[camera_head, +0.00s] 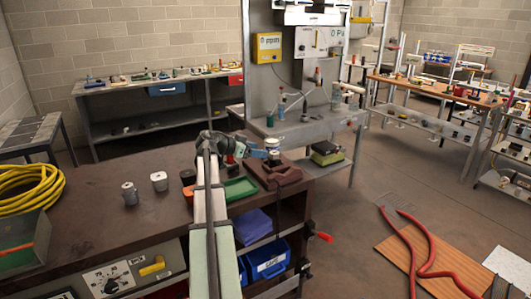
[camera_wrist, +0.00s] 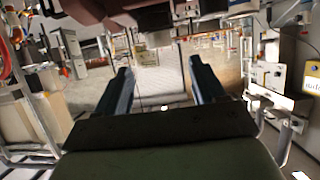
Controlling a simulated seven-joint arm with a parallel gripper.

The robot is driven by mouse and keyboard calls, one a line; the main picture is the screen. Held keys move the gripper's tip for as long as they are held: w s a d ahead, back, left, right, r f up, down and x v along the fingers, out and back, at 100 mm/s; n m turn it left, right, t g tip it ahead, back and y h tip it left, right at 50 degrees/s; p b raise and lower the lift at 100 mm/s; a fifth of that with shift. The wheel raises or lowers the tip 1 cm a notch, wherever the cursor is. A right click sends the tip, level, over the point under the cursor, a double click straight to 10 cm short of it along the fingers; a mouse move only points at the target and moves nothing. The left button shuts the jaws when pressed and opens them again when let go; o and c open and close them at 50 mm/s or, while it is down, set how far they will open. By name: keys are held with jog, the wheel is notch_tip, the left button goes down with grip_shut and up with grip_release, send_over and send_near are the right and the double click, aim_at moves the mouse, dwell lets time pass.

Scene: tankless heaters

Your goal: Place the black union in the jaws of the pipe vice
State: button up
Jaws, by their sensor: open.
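My gripper (camera_head: 262,151) is over the right end of the brown bench, close to the brown vice (camera_head: 284,175). In the wrist view its two blue fingers (camera_wrist: 161,82) are wide apart with nothing between them. The vice also shows at the top edge of the wrist view (camera_wrist: 105,12). A small dark piece (camera_head: 274,156) with a pale part above it stands at the vice, beside the fingertips; I cannot tell for sure whether it is the black union or how it sits in the jaws. A pale cylinder (camera_wrist: 158,39) shows beyond the fingers in the wrist view.
On the bench stand a grey cylinder (camera_head: 130,193), a white-topped piece (camera_head: 159,181) and a dark cylinder (camera_head: 188,177). A green tray (camera_head: 239,189) lies left of the vice. A yellow hose coil (camera_head: 30,190) lies far left.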

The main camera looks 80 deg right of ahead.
jog(key=shift+v, duration=1.35)
